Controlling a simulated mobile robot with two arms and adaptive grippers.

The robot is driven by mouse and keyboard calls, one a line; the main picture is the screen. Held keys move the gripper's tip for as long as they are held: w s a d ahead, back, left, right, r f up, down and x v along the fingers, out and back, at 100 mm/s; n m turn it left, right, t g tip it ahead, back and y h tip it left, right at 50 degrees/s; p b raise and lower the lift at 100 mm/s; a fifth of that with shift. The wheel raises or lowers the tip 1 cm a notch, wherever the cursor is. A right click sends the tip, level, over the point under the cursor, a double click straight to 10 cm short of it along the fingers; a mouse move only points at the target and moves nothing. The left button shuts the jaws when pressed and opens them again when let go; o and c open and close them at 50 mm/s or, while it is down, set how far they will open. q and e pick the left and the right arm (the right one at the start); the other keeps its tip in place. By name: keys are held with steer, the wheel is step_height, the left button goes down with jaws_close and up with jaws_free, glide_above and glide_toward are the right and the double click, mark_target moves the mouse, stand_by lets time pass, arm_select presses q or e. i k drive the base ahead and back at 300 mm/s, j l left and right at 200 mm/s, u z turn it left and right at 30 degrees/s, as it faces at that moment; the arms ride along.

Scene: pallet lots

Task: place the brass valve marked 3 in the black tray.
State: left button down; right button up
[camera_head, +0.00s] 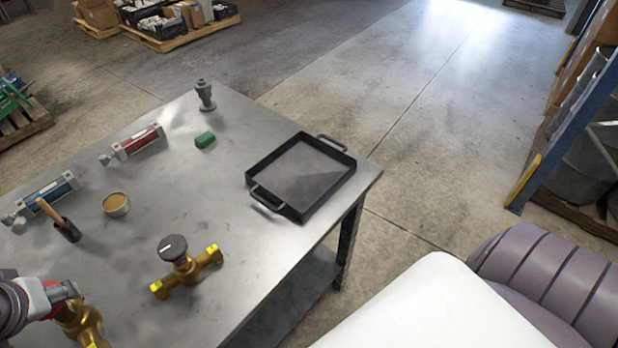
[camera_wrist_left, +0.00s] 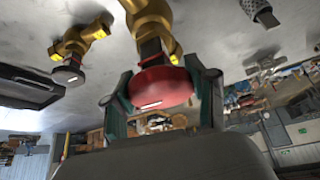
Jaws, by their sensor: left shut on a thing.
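My left gripper (camera_head: 66,291) is at the lower left of the head view, shut on the red handwheel of a brass valve (camera_head: 84,326). In the left wrist view the red handwheel (camera_wrist_left: 162,88) sits between the two fingers, with the brass body beyond it. I cannot tell whether this valve touches the table. A second brass valve (camera_head: 186,269), with a black handwheel, stands on the table to its right; it also shows in the left wrist view (camera_wrist_left: 78,44). White marks on both handwheels are too small to read. The black tray (camera_head: 302,213) is empty near the table's right corner.
Table space between the black-handled valve and tray is clear.

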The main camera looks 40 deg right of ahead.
mark_target(315, 183)
steer(key=k+z, duration=0.25)
steer(key=k, duration=0.2)
steer(key=k+l+z, duration=0.25)
steer(key=k, duration=0.2)
steer(key=i+l+z, duration=0.1)
steer(key=i+z, duration=0.45)
steer(key=z, duration=0.2)
steer(key=i, duration=0.5)
